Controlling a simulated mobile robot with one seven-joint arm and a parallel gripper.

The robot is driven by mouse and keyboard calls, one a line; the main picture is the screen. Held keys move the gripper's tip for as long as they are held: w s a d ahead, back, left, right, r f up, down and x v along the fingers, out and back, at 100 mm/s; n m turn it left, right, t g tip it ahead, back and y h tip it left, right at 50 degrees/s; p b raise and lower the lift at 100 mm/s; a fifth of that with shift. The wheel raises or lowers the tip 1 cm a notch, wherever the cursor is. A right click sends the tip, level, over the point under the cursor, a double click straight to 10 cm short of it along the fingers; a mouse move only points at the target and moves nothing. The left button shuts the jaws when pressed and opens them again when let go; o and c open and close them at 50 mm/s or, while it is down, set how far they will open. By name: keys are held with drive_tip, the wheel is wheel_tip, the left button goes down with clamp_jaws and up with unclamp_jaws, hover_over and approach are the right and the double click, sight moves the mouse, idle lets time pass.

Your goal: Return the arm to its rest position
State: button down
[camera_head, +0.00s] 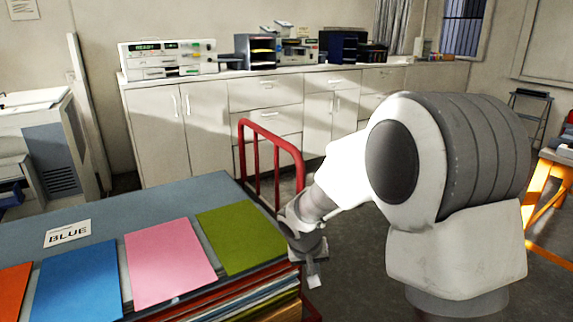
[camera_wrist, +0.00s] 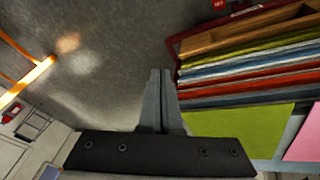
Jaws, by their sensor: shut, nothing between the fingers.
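My gripper (camera_wrist: 160,88) is shut and empty in the wrist view, its two fingers pressed together over the bare floor beside the table.
Pink (camera_head: 168,262), blue (camera_head: 78,282) and orange (camera_head: 10,292) sheets lie on the table near a "BLUE" label (camera_head: 68,233). A red rail (camera_head: 270,137) stands at the table's far end. White cabinets (camera_head: 230,120) line the back wall.

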drive_tip(key=s+d+r, duration=0.3)
drive_tip(key=s+r, duration=0.3)
drive_tip(key=r, duration=0.1)
drive_tip(key=s+d+r, duration=0.4)
drive_tip(key=s+r, duration=0.2)
drive_tip(key=r, duration=0.1)
drive_tip(key=s+r+t+y, duration=0.2)
drive_tip(key=s+r, duration=0.2)
drive_tip(key=s, duration=0.9)
wheel_tip(320, 180, up, 22)
drive_tip(key=p, duration=2.3)
drive_tip(key=shift+s+d+r, duration=0.2)
drive_tip(key=shift+r, duration=0.05)
drive_tip(key=shift+a, duration=0.1)
